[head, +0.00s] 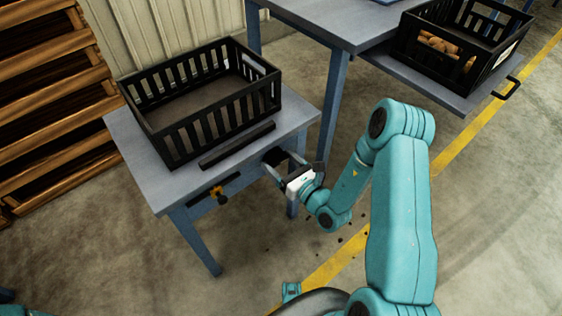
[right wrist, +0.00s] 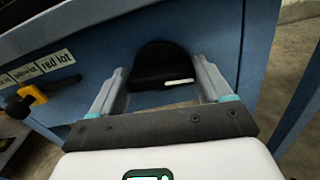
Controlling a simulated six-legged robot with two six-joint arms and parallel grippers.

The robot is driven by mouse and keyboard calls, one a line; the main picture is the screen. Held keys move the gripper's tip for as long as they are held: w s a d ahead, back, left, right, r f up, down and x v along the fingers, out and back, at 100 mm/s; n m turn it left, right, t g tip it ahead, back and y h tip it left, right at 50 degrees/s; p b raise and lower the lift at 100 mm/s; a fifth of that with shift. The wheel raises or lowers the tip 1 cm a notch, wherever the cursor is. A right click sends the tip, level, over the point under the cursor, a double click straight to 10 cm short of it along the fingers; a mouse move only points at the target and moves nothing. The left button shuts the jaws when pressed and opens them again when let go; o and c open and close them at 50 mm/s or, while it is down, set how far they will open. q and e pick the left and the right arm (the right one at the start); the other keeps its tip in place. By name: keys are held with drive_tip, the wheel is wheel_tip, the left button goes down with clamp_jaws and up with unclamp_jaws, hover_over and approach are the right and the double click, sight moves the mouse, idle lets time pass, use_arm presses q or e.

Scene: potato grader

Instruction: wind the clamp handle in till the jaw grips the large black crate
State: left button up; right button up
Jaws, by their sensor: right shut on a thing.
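The large black crate (head: 205,128) stands empty and upright on a small grey-topped table. The clamp jaw, a black bar (head: 237,146), lies along the crate's near side; a narrow strip of tabletop seems to show between them. The black clamp handle (head: 274,157) is at the table's front, below the bar. My right gripper (head: 279,167) is shut on this handle. In the right wrist view the handle (right wrist: 160,68) sits between the two fingers, its lower part partly hidden by the gripper. My left gripper is not in view.
A yellow-and-black knob (head: 217,194) is on the table front to the left, beside labels (right wrist: 57,61), one reading "red lot". Wooden pallets (head: 55,100) stand at left. The near floor is mostly clear.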

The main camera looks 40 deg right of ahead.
drive_tip(key=m+p, duration=0.1)
drive_tip(key=m, duration=0.1)
drive_tip(key=m+p, duration=0.2)
drive_tip(key=m, duration=0.1)
drive_tip(key=shift+d+r, duration=0.15)
drive_tip(key=shift+r, duration=0.05)
drive_tip(key=m+p, duration=0.3)
drive_tip(key=m, duration=0.2)
drive_tip(key=shift+f, duration=0.15)
drive_tip(key=m+p, duration=0.2)
drive_tip(key=m, duration=0.3)
drive_tip(key=shift+d+f+m, duration=0.1)
drive_tip(key=shift+f+m, duration=0.05)
drive_tip(key=shift+m, duration=0.25)
drive_tip(key=m, duration=0.3)
drive_tip(key=m+p, duration=0.1)
drive_tip(key=m, duration=0.1)
drive_tip(key=shift+f+m+p, duration=0.2)
drive_tip(key=shift+m+p, duration=0.1)
drive_tip(key=shift+m, duration=0.1)
drive_tip(key=o, duration=1)
drive_tip(key=s, duration=1)
drive_tip(key=s+d, duration=0.1)
drive_tip(key=s, duration=0.5)
drive_tip(key=shift+s+d+p, duration=0.1)
drive_tip(key=shift+p, duration=0.3)
